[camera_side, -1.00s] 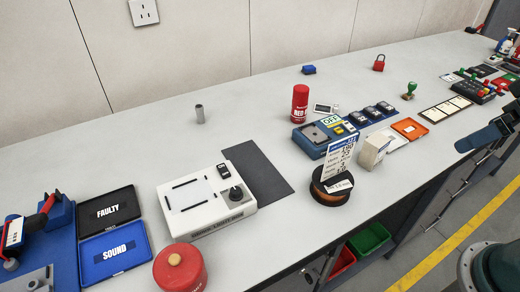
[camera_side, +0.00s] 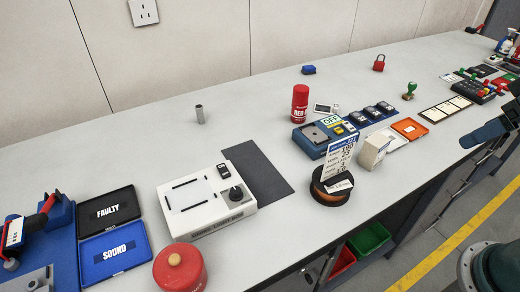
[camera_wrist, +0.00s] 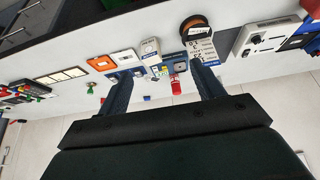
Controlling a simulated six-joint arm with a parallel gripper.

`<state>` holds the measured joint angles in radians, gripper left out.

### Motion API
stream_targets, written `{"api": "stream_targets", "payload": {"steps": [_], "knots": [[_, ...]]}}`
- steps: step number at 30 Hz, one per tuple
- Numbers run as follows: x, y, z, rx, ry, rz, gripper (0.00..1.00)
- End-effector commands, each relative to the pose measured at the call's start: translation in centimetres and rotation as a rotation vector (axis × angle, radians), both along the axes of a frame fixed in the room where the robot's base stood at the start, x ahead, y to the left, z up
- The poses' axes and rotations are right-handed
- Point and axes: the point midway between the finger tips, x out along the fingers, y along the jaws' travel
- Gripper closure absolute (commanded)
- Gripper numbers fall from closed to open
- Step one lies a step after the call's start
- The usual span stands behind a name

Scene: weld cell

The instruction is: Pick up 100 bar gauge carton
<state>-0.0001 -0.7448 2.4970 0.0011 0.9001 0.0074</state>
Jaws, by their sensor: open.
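A small whitish carton (camera_side: 374,151) stands on the bench, right of the upright price card; its print is too small to read, so I cannot confirm it is the 100 bar gauge carton. In the wrist view the carton (camera_wrist: 150,49) shows near the top, roughly between and beyond my finger tips. My gripper (camera_wrist: 160,75) is open and empty, its two dark fingers spread wide and apart from everything on the bench.
A price card (camera_side: 340,152) and a dark spool (camera_side: 331,190) stand close left of the carton. A blue device (camera_side: 311,140) is behind it, an orange tray (camera_side: 410,128) to its right. A red can (camera_side: 300,103) stands further back. Clear bench lies before the wall.

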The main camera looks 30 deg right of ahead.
Motion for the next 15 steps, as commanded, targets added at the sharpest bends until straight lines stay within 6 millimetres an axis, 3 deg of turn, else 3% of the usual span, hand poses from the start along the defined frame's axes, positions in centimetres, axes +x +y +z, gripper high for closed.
{"api": "stream_targets", "payload": {"steps": [8,15], "knots": [[1.9,-0.4,0.2,0.047,0.047,-0.12,0.33],[5.6,-1.0,0.1,0.121,0.121,-0.347,0.33]]}}
